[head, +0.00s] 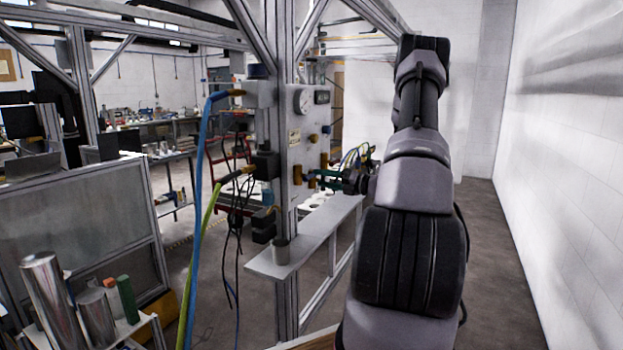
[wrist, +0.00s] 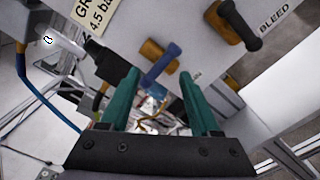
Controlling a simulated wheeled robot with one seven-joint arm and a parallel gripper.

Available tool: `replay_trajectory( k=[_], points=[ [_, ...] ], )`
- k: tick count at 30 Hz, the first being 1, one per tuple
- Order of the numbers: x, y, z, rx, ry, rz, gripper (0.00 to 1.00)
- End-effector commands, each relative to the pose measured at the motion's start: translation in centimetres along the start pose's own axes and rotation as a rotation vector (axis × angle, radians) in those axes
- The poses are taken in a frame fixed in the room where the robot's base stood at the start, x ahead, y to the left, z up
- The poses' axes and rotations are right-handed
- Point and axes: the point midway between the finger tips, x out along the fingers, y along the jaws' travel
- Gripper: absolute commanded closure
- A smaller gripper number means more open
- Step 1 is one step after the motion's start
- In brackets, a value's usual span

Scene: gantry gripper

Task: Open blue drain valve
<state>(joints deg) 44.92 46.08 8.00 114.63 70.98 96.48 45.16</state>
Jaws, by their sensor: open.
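The blue drain valve has a blue lever handle (wrist: 162,64) on a brass body (wrist: 153,49), mounted on the grey panel in the wrist view. The handle lies at a slant, its lower end reaching into the space between my fingertips in the picture. My gripper (wrist: 160,82) has two green fingers spread apart, with nothing held between them. I cannot tell the exact depth gap to the handle. In the head view my gripper (head: 329,178) is at the panel's lower valves, and the blue handle is hard to make out there.
A second brass valve with a black handle (wrist: 240,25) sits to the right, near a "BLEED" label (wrist: 274,20). A pressure gauge (head: 303,100) and a grey ledge (head: 312,238) are on the frame; hoses hang left.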

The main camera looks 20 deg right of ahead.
Motion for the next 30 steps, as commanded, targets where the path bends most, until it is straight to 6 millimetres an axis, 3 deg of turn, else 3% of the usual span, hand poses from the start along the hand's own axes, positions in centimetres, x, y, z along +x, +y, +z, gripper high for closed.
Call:
replay_trajectory(
  k=[3,9,20,25,30],
  points=[
    [2.2,0.0,-0.1,-0.001,0.002,0.002,0.37],
    [4.3,0.0,-0.1,-0.001,0.002,0.000,0.37],
    [4.8,0.0,0.0,-0.001,0.001,0.000,0.37],
    [4.8,0.0,0.0,-0.001,0.001,0.000,1.00],
    [4.8,0.0,0.0,-0.002,0.000,0.000,1.00]
  ],
)
